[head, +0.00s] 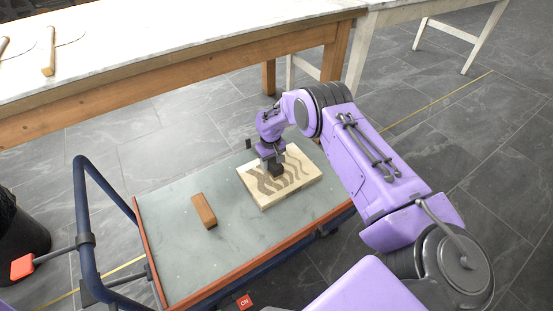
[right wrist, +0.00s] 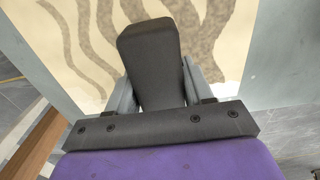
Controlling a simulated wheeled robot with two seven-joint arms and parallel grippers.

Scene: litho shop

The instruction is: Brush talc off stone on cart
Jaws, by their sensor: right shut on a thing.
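The stone (head: 255,189) is a pale cream slab with dark wavy stripes, lying flat on the cart (head: 165,250). Its striped face (right wrist: 215,20) fills the upper part of the right wrist view. My right gripper (head: 272,162) is over the stone, shut on a dark grey block (right wrist: 150,60), which may be the brush. The block's lower end is at or just above the striped face; I cannot tell if it touches. No separate talc layer can be told from the pale stone. My left gripper is not in view.
A brown wooden block (head: 204,211) lies on the cart left of the stone. The cart has a blue push handle (head: 80,205) at the left. A long white-topped table (head: 170,45) stands behind, with wooden-handled tools (head: 49,52). The cart top around the block is clear.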

